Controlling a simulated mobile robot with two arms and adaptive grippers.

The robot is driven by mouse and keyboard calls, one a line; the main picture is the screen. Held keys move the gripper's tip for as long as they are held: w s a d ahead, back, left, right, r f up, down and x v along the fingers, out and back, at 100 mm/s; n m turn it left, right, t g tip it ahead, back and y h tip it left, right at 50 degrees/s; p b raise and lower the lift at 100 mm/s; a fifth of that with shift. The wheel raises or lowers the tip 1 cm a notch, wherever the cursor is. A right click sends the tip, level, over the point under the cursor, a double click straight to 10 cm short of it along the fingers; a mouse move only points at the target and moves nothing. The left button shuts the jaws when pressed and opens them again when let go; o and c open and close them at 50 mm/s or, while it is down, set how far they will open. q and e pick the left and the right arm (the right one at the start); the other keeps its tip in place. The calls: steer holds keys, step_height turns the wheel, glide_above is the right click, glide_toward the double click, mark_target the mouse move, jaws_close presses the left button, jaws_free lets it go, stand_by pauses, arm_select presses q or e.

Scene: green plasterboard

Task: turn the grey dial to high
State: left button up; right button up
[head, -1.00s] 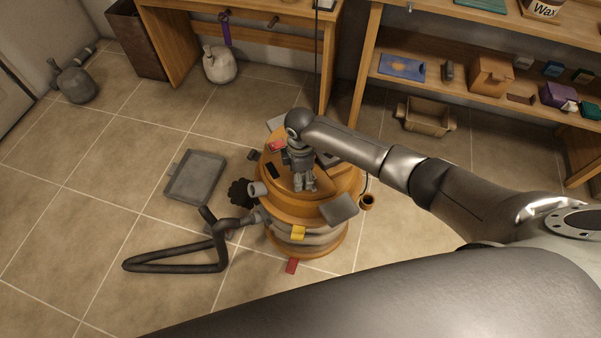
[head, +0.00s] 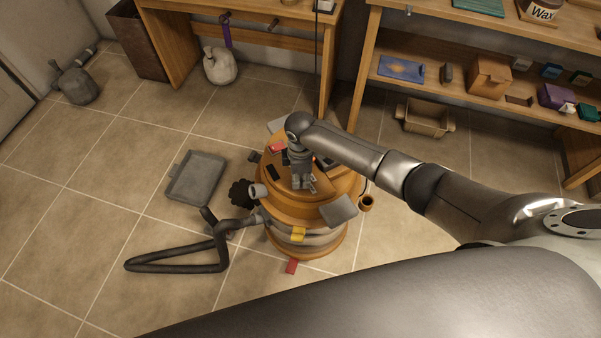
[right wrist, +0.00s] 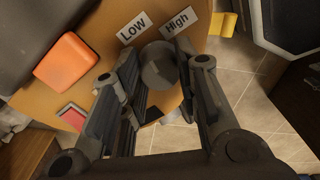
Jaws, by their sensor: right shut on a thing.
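The grey dial (right wrist: 158,65) is a round knob on an orange-brown surface. In the right wrist view it sits between the fingers of my right gripper (right wrist: 157,58), which is shut on it. A white "Low" label (right wrist: 133,27) is above and left of the dial, and a white "High" label (right wrist: 179,22) is above and right. I cannot tell which way the dial points. In the head view my right gripper (head: 303,182) reaches down onto the top of the round orange machine (head: 310,212), and the dial is hidden there. My left gripper is not in view.
An orange block (right wrist: 65,62) and a red piece lie left of the fingers in the wrist view. A black hose (head: 178,262) and a grey tray (head: 196,177) lie on the floor to the left. A wooden shelf (head: 450,92) stands behind right.

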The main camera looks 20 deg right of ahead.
mark_target(301, 178)
steer(key=m+p, duration=0.2)
steer(key=shift+r+m, duration=0.2)
steer(key=shift+m, duration=0.2)
steer(key=m+p, duration=0.1)
steer(key=m, duration=0.1)
steer(key=shift+a+m+p, duration=0.1)
steer(key=shift+m+p, duration=0.3)
steer(key=shift+f+m+p, duration=0.15)
steer(key=shift+m+p, duration=0.9)
steer(key=shift+m, duration=1.25)
steer(key=o, duration=1)
step_height(301, 178, up, 12)
